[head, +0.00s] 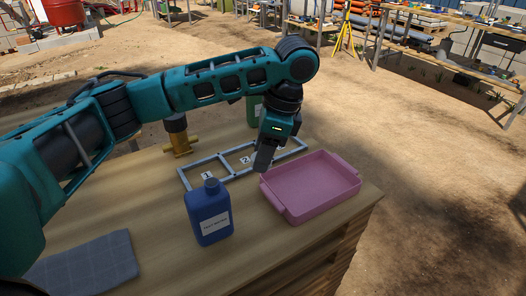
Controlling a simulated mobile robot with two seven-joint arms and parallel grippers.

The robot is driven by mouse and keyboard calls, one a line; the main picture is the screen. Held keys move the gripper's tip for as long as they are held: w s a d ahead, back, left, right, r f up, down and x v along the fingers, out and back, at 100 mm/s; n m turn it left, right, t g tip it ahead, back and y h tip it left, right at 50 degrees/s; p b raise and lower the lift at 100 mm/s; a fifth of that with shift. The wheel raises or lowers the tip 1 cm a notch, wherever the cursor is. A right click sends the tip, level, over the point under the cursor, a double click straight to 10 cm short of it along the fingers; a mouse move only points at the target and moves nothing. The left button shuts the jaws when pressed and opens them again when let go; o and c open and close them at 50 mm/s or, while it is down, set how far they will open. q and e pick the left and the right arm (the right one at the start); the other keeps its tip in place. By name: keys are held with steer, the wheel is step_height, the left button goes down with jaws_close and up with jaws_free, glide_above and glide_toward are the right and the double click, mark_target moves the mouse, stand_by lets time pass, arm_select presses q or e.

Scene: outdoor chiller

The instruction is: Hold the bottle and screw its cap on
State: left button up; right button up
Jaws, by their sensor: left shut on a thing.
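A blue bottle (208,214) with a white label stands upright on the wooden table, near the middle. Its short neck points up; I cannot tell at this size whether a cap is on it. My left gripper (263,163) points down behind and to the right of the bottle, apart from it, over the right part of a grey divided frame (222,162). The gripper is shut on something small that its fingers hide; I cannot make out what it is. No separate cap can be made out. My right gripper is not in view.
A pink tray (270,198) stands right of the bottle, close to my left gripper. A brass-coloured fitting (180,143) and a green container (254,112) stand behind. A grey-blue cloth (85,268) lies front left. The table (270,250) is bare in front of the tray.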

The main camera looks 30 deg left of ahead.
arm_select(q)
steer(key=s+d+f+n+g+h, duration=0.1)
steer(key=s+n, duration=0.4)
steer(key=n, duration=0.7)
step_height(320, 180, down, 3)
steer(key=shift+d+r+n+g+h, duration=0.2)
steer(key=shift+d+n+g+h, duration=0.2)
steer(key=shift+d+h, duration=0.6)
steer(key=shift+d, duration=0.25)
